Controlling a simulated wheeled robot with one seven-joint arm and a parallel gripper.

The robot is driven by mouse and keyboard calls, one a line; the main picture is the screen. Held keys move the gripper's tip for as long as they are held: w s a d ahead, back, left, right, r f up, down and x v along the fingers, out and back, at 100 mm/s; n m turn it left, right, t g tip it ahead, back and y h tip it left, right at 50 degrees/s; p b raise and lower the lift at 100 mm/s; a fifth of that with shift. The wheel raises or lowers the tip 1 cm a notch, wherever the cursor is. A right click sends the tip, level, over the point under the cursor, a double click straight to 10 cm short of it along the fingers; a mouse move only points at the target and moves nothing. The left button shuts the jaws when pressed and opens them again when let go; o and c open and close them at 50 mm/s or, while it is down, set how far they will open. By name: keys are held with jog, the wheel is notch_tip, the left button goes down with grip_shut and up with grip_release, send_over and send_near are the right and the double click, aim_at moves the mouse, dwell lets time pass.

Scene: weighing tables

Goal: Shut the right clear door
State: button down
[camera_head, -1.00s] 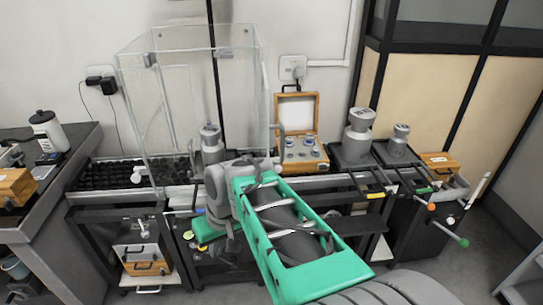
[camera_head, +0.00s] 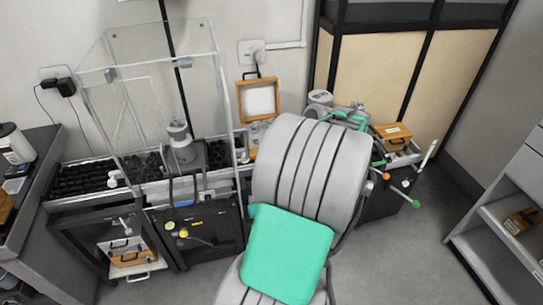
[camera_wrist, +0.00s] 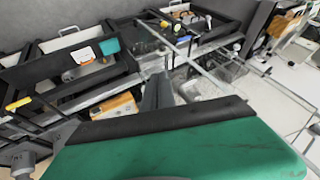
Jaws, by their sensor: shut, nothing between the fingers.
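The clear enclosure (camera_head: 150,65) stands on the left bench in the head view. Its right clear pane (camera_head: 226,100) runs down its right side, with a small grey handle (camera_head: 241,155) low on it. I cannot tell how far the right door stands open. A grey metal weight (camera_head: 180,138) stands inside on a dark base. My gripper is right of the enclosure, mostly hidden behind my own arm in the head view. In the wrist view my gripper (camera_wrist: 160,88) shows dark fingers, shut and empty, beyond the green housing. The door cannot be made out there.
An open wooden case (camera_head: 258,97) stands right of the enclosure. A closed wooden box (camera_head: 391,137) sits at the bench's right end, near rods with orange and green knobs (camera_head: 416,204). Grey shelves (camera_head: 500,215) stand far right. Floor (camera_head: 425,260) shows clear between bench and shelves.

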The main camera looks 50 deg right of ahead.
jog(key=w+a+f, duration=0.1)
jog(key=w, duration=0.1)
jog(key=w+a+f+p, duration=0.1)
jog(key=w+a, duration=0.1)
jog(key=shift+a+f, duration=0.1)
jog(key=shift+a, duration=0.2)
jog(key=shift+a, duration=0.1)
